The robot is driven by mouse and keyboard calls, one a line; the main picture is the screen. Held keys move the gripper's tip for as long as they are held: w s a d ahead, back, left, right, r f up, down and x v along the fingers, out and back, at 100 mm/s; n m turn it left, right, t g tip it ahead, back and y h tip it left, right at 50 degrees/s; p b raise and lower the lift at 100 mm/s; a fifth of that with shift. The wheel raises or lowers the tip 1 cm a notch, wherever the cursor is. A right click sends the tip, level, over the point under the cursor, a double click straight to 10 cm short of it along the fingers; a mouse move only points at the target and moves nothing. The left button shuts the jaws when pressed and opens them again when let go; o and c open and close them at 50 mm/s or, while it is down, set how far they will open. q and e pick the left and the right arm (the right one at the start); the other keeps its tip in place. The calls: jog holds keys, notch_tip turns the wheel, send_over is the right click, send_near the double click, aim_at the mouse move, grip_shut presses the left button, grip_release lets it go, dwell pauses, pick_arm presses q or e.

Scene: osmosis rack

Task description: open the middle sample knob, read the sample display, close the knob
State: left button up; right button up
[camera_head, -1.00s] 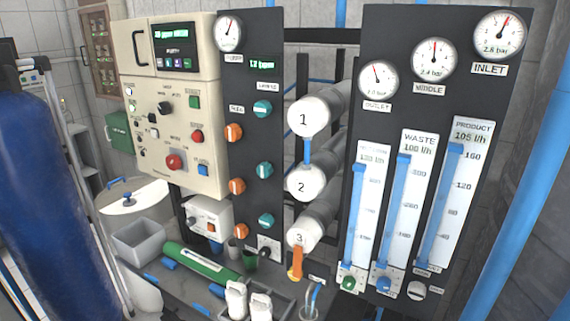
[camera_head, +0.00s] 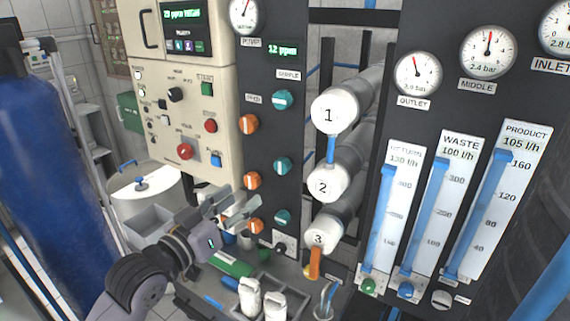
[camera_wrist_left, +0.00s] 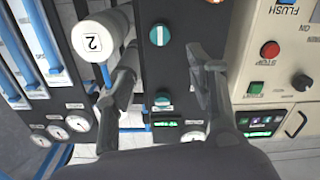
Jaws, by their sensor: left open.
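The middle sample knob (camera_head: 282,166) is teal, in the right column of knobs on the dark panel, between an upper teal knob (camera_head: 283,100) and a lower one (camera_head: 283,217). The sample display (camera_head: 283,49) above them glows green and seems to read 12 ppm; any decimal point is too small to tell. My left gripper (camera_head: 243,207) is open and empty, below and left of the middle knob, apart from it. In the left wrist view, a teal knob (camera_wrist_left: 159,35), apparently the middle one, appears between the spread fingers. My right gripper is out of view.
Orange knobs (camera_head: 252,180) stand close left of the teal ones. White numbered tube ends (camera_head: 329,184) jut out to the right. A cream control box (camera_head: 185,100) with buttons is at the left.

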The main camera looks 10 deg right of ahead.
aim_at(280, 167)
pick_arm(q)
jog(key=p+x, duration=0.4)
jog(key=x, duration=1.2)
jog(key=shift+f, duration=0.1)
jog(key=shift+c, duration=0.6)
jog(key=c, duration=1)
